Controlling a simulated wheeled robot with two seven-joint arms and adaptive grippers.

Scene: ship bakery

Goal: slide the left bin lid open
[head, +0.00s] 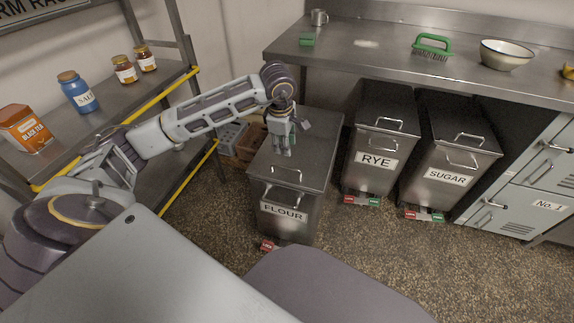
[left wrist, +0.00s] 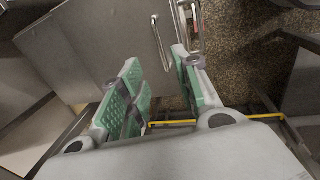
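The left bin is a steel bin labelled FLOUR (head: 283,212), standing out in front of the bench. Its flat metal lid (head: 318,150) looks closed and carries a bar handle (head: 287,172) near the front edge. My left gripper (head: 284,150) points down above the lid, behind the handle; I cannot tell whether it touches the lid. In the left wrist view its green-padded fingers (left wrist: 160,88) are apart with nothing between them. The lid (left wrist: 95,50) fills the upper left there, and the handle (left wrist: 159,42) lies beyond the fingertips. My right gripper is not in view.
RYE (head: 376,160) and SUGAR (head: 447,176) bins stand under the steel bench (head: 380,52) to the right. A shelf rack (head: 100,95) with jars and tins is at the left. Speckled floor lies open in front.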

